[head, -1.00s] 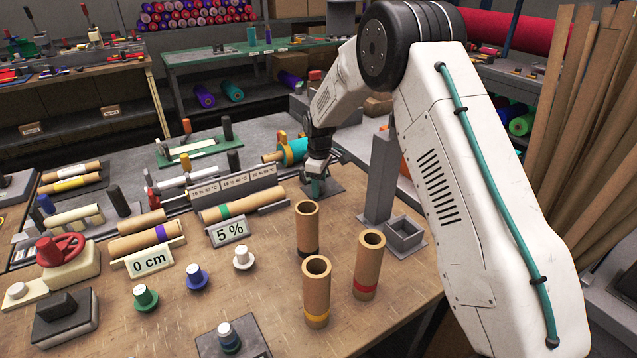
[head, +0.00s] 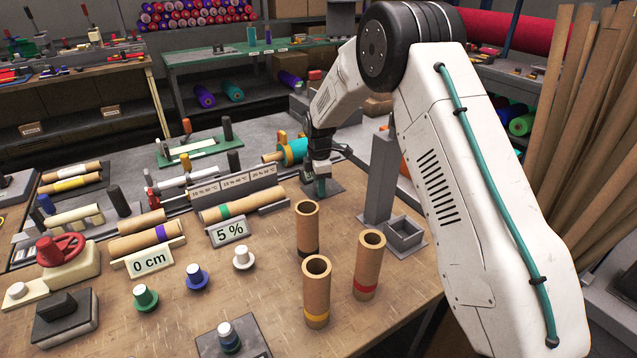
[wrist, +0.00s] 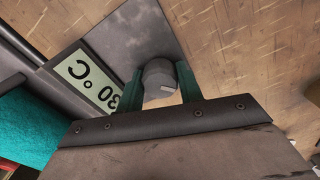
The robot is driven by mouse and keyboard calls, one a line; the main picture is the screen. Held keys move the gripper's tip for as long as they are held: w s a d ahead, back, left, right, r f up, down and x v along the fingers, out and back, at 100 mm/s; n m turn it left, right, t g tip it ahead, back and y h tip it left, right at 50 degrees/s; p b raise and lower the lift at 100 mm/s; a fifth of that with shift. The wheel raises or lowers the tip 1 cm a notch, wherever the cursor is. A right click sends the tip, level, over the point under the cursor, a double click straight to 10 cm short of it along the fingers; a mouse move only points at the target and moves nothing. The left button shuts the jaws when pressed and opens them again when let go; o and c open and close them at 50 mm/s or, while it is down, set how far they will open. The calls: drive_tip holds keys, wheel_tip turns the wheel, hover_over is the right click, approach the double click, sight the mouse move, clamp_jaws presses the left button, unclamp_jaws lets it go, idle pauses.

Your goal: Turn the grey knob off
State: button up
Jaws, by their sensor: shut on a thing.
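The grey knob (wrist: 158,72) is a short round cylinder with a white mark near its edge, on a grey plate (wrist: 130,30) in the wrist view. My gripper (wrist: 160,82) has its two green fingers on either side of the knob and is shut on it. A small display (wrist: 88,82) next to the knob shows a °C reading, upside down in the wrist view. In the head view my gripper (head: 321,190) points down at the plate at the table's far right; the knob is hidden there behind the fingers.
Three upright cardboard tubes (head: 308,230) stand in front of my gripper. A grey post (head: 380,180) and a small open box (head: 404,234) are to its right. A teal roll (head: 293,152) lies just behind left. Label stands (head: 230,230) and small knobs fill the left.

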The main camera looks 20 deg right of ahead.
drive_tip(key=shift+n, duration=0.6)
drive_tip(key=n, duration=0.7)
drive_tip(key=shift+n, duration=0.3)
drive_tip(key=o, duration=1)
drive_tip(key=shift+o, duration=0.2)
drive_tip(key=shift+r, duration=2.5)
